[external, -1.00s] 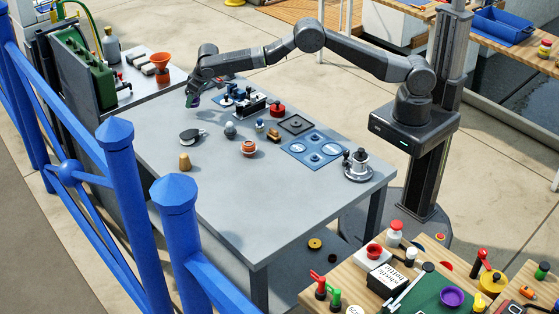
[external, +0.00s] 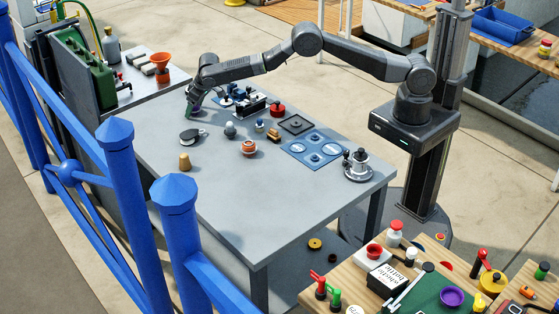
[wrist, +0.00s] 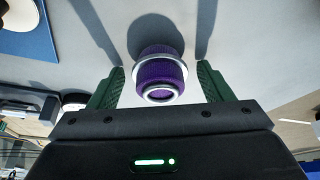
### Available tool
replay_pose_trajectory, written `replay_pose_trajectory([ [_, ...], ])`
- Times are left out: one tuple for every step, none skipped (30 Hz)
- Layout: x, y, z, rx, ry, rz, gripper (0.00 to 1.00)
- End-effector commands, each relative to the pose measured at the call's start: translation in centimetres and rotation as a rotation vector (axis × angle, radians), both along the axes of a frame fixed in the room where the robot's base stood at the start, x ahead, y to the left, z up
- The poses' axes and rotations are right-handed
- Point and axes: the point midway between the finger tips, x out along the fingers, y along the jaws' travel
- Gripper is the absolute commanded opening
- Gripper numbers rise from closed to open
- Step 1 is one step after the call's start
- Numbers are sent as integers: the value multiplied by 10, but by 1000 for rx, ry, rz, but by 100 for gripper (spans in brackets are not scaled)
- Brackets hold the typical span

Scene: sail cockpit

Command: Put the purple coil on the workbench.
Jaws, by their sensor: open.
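The purple coil (wrist: 160,72), ribbed with pale rims, is between my gripper's (wrist: 160,84) two green-padded fingers in the wrist view. A gap shows on each side of it, so the jaws are open and not clamped on it. It appears to be at the grey workbench top (wrist: 235,55); exact contact cannot be told. In the external view my gripper (external: 190,108) is low over the far left part of the workbench (external: 225,205). The coil is mostly hidden by the fingers there.
Right of my gripper are several small fittings, a red knob (external: 277,110) and a blue panel (external: 314,149). A black-and-white block (external: 193,136) and a tan cone (external: 185,162) stand nearer. The workbench's near part is clear. An orange funnel (external: 162,66) stands on the side table.

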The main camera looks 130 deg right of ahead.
Motion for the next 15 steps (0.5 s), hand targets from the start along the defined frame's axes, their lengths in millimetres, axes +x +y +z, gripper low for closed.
replay_pose_trajectory([
  [0, 0, 1, 0, 0, 0, 73],
  [0, 0, 2, 0, 0, 0, 73],
  [0, 0, 4, 0, 0, 0, 73],
  [0, 0, 6, 0, 0, 0, 73],
  [0, 1, 6, -1, 0, 0, 73],
  [-1, 2, 9, -1, 0, 0, 73],
  [-1, 3, 12, 0, -1, 0, 73],
  [-2, 5, 17, -1, -2, 0, 73],
  [-3, 7, 22, -1, -1, 1, 73],
  [-4, 9, 26, -2, -1, 1, 73],
  [-5, 10, 31, -2, -1, 1, 73],
  [-6, 13, 38, -2, -1, 1, 73],
  [-7, 15, 43, -2, -3, 2, 73],
  [-8, 17, 48, -2, -3, 2, 73],
  [-9, 20, 55, -2, -3, 2, 73],
])
